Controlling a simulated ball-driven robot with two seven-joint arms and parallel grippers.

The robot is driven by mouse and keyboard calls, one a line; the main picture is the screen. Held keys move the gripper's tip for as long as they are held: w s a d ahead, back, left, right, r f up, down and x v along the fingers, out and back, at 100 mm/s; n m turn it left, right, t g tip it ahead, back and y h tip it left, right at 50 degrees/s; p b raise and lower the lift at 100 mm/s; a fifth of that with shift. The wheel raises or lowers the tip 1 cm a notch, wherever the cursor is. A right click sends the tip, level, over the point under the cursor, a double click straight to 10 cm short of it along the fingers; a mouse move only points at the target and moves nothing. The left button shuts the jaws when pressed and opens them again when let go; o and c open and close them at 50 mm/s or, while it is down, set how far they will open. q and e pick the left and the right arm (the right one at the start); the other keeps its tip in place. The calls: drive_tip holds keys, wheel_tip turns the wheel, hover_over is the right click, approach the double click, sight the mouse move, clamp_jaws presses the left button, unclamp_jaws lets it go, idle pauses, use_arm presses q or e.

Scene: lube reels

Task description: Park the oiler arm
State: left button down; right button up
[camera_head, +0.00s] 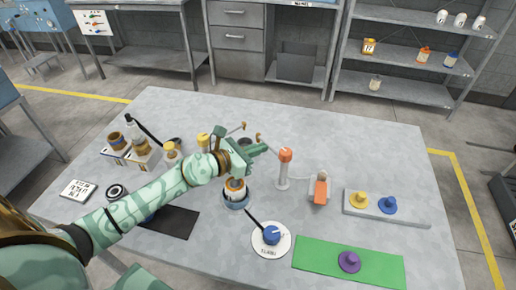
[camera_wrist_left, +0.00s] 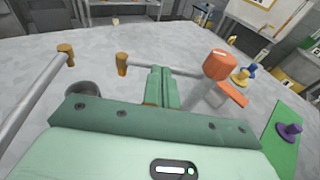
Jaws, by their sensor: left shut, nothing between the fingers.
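Two posts with swing arms stand on the grey table. One has an orange cap (camera_head: 285,155), also at right in the left wrist view (camera_wrist_left: 219,65). The other has a yellow cap (camera_head: 203,140). A thin arm ending in a brown knob (camera_head: 258,136) reaches left from the orange-capped post; the knob also shows in the left wrist view (camera_wrist_left: 122,65). A second brown knob (camera_wrist_left: 65,50) ends the other post's arm. My left gripper (camera_head: 264,149) is shut and empty, just left of the orange-capped post and close to its arm. I cannot tell whether they touch. My right gripper is not in view.
An orange-and-white reel (camera_head: 235,186) sits in a blue-grey cup below my left wrist. A blue knob (camera_head: 271,235) on a white disc, a green mat (camera_head: 320,262) and a grey tray (camera_head: 410,216) lie nearer and right. Jars crowd the left. The far right tabletop is clear.

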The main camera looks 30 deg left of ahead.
use_arm(q)
drive_tip(key=shift+w, duration=0.1)
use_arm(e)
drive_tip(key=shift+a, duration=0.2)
